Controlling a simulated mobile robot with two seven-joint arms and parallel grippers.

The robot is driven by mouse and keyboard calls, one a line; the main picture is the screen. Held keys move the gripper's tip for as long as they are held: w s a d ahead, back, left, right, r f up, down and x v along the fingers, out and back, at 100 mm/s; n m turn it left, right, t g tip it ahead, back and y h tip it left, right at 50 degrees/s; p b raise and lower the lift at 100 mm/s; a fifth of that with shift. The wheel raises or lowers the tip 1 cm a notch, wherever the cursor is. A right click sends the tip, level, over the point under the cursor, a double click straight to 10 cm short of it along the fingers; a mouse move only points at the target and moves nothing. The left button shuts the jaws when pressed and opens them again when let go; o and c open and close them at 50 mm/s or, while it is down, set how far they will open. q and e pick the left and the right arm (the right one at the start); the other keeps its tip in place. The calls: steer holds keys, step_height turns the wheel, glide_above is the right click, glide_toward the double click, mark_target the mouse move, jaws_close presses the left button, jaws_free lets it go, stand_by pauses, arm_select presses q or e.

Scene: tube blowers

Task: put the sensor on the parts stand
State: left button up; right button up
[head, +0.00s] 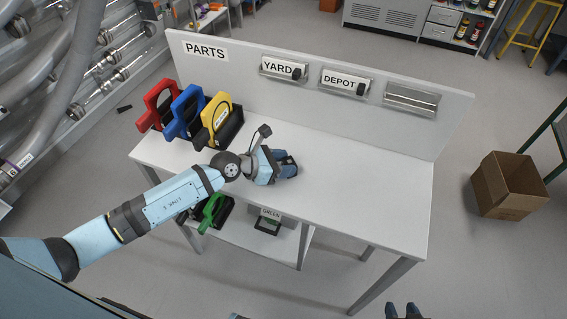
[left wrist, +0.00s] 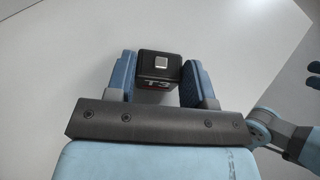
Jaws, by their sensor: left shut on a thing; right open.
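The parts stand (head: 350,180) is a white bench with a back panel marked PARTS. My left gripper (head: 288,166) is over its top, near the middle. In the left wrist view my left gripper (left wrist: 160,80) is shut on the sensor (left wrist: 159,67), a small black box with a silver square and the marking T3. The grey-white surface lies behind the sensor; I cannot tell whether they touch. In the head view the gripper mostly hides the sensor. My right gripper (head: 402,311) is open, with only its fingertips showing at the bottom edge, away from the stand.
Red (head: 157,106), blue (head: 186,112) and yellow (head: 217,121) handled parts stand in black holders at the stand's left end. A green part (head: 213,211) is on the lower shelf. YARD and DEPOT plates hang on the panel. The top's right half is clear. A cardboard box (head: 508,187) stands right.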

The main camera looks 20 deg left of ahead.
arm_select(q)
steer(key=o, duration=0.9)
steer(key=shift+o, duration=0.2)
